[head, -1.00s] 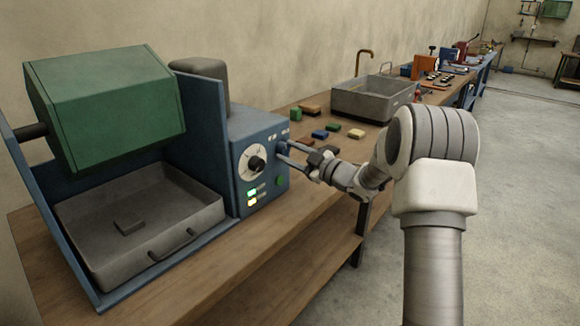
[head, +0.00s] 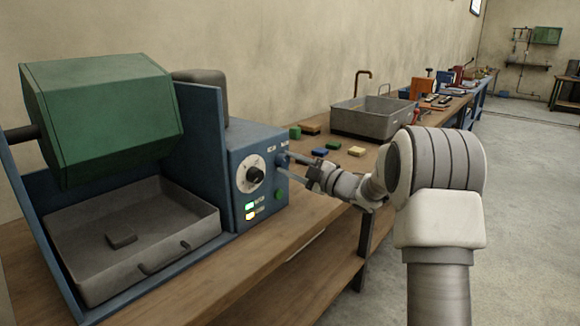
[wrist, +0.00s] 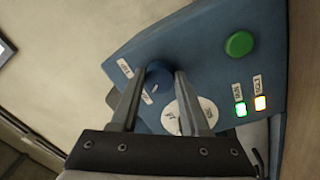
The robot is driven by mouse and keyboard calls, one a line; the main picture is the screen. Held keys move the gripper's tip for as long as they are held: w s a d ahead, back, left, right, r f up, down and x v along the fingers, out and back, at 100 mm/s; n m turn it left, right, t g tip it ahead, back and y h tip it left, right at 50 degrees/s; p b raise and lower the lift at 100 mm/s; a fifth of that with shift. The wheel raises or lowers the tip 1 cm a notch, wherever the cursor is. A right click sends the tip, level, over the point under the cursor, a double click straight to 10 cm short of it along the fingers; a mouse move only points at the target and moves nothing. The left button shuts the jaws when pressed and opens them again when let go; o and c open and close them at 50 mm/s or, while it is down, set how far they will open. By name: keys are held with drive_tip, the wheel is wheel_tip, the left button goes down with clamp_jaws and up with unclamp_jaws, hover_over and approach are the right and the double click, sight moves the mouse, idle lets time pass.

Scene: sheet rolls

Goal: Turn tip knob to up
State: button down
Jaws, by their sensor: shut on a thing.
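The tip knob (wrist: 158,76) is a round blue knob between two small white labels on the blue control panel (wrist: 205,55). In the head view the knob (head: 282,158) sits at the panel's upper right. My gripper (wrist: 162,80) is shut on it, with one finger on either side. In the head view my gripper (head: 283,163) reaches the panel from the right.
A white dial (head: 251,174) with a black knob, a green button (head: 279,194) and two lit lamps are on the panel. A green drum (head: 103,115) hangs over a grey tray (head: 182,246) at left. Several small blocks and a grey sink (head: 370,118) are on the bench behind.

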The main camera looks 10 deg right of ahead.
drive_tip(key=shift+c, duration=1.9)
unclamp_jaws()
drive_tip(key=shift+s+d, duration=0.1)
drive_tip(key=p+v, duration=0.2)
drive_tip(key=v, duration=1.5)
drive_tip(key=shift+p, duration=0.4)
drive_tip(key=shift+s, duration=0.1)
